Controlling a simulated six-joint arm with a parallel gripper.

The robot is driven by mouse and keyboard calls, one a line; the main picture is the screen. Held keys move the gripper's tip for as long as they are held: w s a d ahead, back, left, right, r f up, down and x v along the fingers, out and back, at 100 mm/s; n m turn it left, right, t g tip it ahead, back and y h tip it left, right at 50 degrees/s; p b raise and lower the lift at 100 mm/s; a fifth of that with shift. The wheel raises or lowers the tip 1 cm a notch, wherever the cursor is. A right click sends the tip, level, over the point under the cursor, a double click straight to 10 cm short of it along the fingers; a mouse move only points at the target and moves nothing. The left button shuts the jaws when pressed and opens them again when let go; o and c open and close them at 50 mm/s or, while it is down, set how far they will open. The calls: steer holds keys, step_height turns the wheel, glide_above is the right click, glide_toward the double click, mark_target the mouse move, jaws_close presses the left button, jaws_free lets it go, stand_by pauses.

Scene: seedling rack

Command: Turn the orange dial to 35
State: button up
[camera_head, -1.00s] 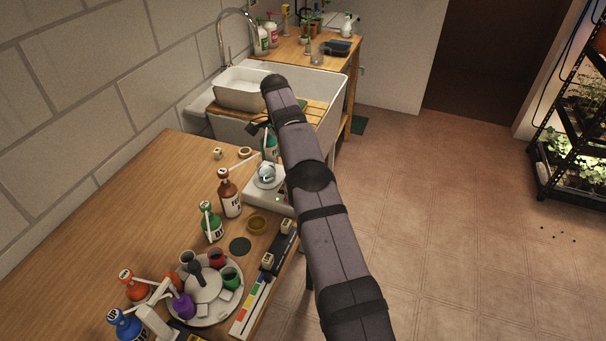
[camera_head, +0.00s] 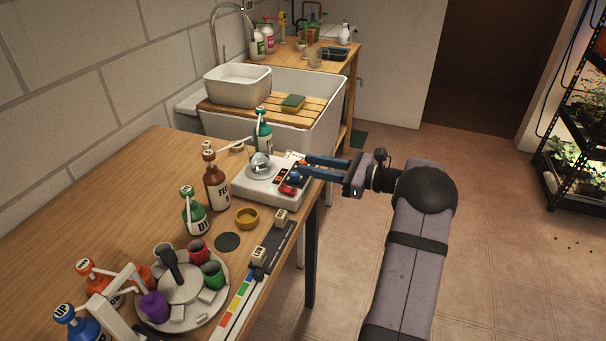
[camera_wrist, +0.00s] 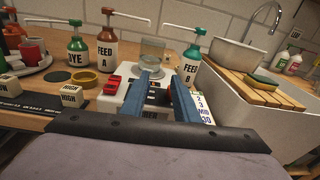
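I cannot pick out an orange dial in either view; my fingers cover part of the white device's front. The white device (camera_head: 246,190) stands at the table's right edge, with a clear domed cup on top and red parts (camera_head: 289,190) on its front panel. It also shows in the wrist view (camera_wrist: 133,104), with a red part (camera_wrist: 115,82) left of my fingers. My gripper (camera_head: 303,166) has two blue fingers spread apart, with the tips at or just over the device's right end. In the wrist view my gripper (camera_wrist: 162,82) shows nothing clearly held between the fingers.
Bottles Feed A (camera_head: 216,185), Dye (camera_head: 194,213) and Feed B (camera_head: 262,132) stand close to the device. A yellow dish (camera_head: 247,218) and a dark strip with cream blocks (camera_head: 272,245) lie in front. A sink (camera_head: 313,104) is behind. Open floor lies right.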

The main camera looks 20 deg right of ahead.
mark_target(303, 161)
steer(key=d+f+m+t+h, duration=0.2)
steer(key=d+f+t, duration=0.1)
steer(key=shift+g, duration=0.3)
steer(key=shift+r+p+x, duration=0.15)
steer(key=shift+x, duration=1.5)
steer(key=shift+r+p+x, duration=0.1)
steer(key=shift+p+x, duration=0.05)
steer(key=shift+x, duration=1.45)
steer(key=shift+a, duration=0.1)
jaws_close()
